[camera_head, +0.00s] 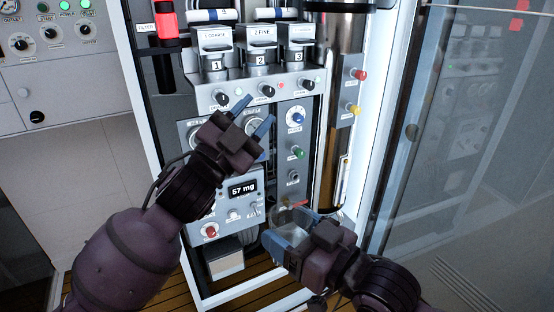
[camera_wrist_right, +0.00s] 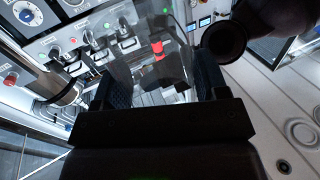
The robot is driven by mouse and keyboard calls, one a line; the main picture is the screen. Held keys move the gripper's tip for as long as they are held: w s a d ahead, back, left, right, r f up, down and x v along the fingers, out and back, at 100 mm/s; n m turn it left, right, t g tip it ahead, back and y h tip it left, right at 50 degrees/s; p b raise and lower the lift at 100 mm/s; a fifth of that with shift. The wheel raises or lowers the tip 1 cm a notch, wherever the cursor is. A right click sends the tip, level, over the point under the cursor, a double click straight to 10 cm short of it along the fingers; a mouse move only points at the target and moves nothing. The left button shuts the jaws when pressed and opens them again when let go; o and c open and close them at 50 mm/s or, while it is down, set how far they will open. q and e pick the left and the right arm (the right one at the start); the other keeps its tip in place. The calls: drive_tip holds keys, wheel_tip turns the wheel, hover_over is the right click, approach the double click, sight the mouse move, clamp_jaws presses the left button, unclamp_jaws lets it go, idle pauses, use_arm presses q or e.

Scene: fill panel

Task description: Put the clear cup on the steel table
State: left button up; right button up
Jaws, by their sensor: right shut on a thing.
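The clear cup (camera_head: 291,219) is between the blue fingers of my right gripper (camera_head: 289,228), low in front of the panel. The cup is see-through, and its edges are hard to make out. In the right wrist view the clear cup (camera_wrist_right: 150,62) stands between the two dark fingers of my right gripper (camera_wrist_right: 155,85), which is shut on it. My left gripper (camera_head: 252,116) is higher, in front of the panel's dials. Its fingers are apart with nothing seen between them. I cannot pick out the steel table with certainty in either view.
The panel (camera_head: 225,98) has numbered hoppers, knobs and a display (camera_head: 242,188) reading 57 mg. A pale block (camera_head: 226,262) is below it. A steel column (camera_head: 330,110) and a glass door (camera_head: 450,150) stand on the right. Slatted floor shows at the bottom.

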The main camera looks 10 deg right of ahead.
use_arm(q)
drive_tip(key=s+d+r+m+g+h, duration=0.6)
drive_tip(key=s+d+r+m+g, duration=0.3)
drive_tip(key=r+m+g, duration=0.4)
drive_tip(key=s+d+m+g+y, duration=0.2)
drive_tip(key=s+d+m+g, duration=0.35)
drive_tip(key=m+g, duration=0.35)
drive_tip(key=m+t+y, duration=0.2)
drive_tip(key=t+y, duration=0.4)
drive_tip(key=y, duration=1.6)
hover_over(277, 224)
wheel_tip(277, 224, down, 15)
drive_tip(key=f, duration=1.2)
drive_tip(key=shift+s+f, duration=0.2)
drive_tip(key=shift+s, duration=0.2)
